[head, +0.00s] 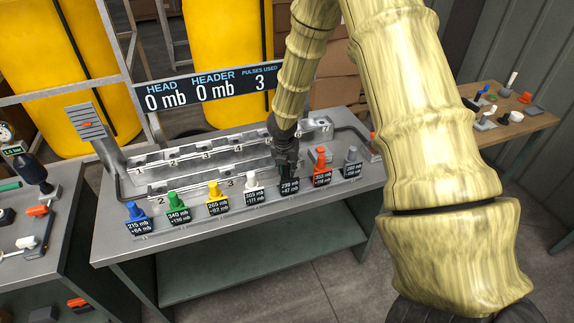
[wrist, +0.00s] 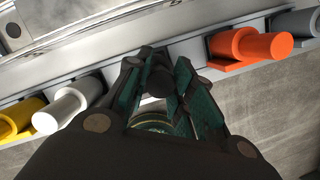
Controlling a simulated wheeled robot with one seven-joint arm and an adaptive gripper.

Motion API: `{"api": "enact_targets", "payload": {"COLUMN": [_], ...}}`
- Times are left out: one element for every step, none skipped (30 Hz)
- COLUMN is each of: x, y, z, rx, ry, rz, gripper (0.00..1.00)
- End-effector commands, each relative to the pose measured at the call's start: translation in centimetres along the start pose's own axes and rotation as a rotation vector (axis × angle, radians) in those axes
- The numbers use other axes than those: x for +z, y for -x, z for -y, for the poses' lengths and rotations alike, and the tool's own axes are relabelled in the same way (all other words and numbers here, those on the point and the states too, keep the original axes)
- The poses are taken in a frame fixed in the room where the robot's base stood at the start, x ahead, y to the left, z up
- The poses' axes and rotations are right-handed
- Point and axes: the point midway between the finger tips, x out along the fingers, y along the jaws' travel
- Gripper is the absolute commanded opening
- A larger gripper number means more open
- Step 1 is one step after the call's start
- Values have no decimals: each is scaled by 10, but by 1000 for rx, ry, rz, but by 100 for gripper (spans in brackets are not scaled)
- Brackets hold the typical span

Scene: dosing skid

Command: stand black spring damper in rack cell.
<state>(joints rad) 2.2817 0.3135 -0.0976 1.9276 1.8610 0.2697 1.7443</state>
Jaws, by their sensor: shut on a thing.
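My gripper (head: 286,158) points down over the front row of labelled cells, between the white damper (head: 252,181) and the orange damper (head: 320,160). In the wrist view its fingers (wrist: 160,92) are shut on the black spring damper (wrist: 158,78), whose dark end shows between them. The damper is mostly hidden by the gripper in the head view. It is at the cell with the label reading 239 mb (head: 289,186); I cannot tell whether it touches the cell floor.
Blue (head: 136,212), green (head: 176,201), yellow (head: 215,193) and grey (head: 352,157) dampers stand in the same row. Behind is a metal manifold with numbered places (head: 205,165). A display (head: 210,88) reads 0 mb, 0 mb, 3. A wooden side table (head: 520,125) holds small parts.

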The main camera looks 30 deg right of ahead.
Motion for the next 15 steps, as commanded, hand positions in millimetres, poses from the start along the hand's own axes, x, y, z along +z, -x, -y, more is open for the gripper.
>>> {"api": "enact_targets", "payload": {"x": [0,0,0,0,0,0,0,0,0,0,-1,0,0,0,0], "y": [0,0,0,0,0,0,0,0,-2,-2,-3,-2,-2,-2,-2], "z": [0,0,0,0,0,0,0,0,0,0,0,0,0,0,0], "rx": [0,1,1,1,1,1,1,1,1,1,1,0,0,0,0], "ry": [0,0,0,0,0,0,0,0,0,0,0,0,0,0,0], "rz": [1,1,1,1,1,1,1,1,1,1,1,0,0,0,0], "gripper": [0,0,0,0,0,0,0,0,0,0,0,31,37,42,45]}}
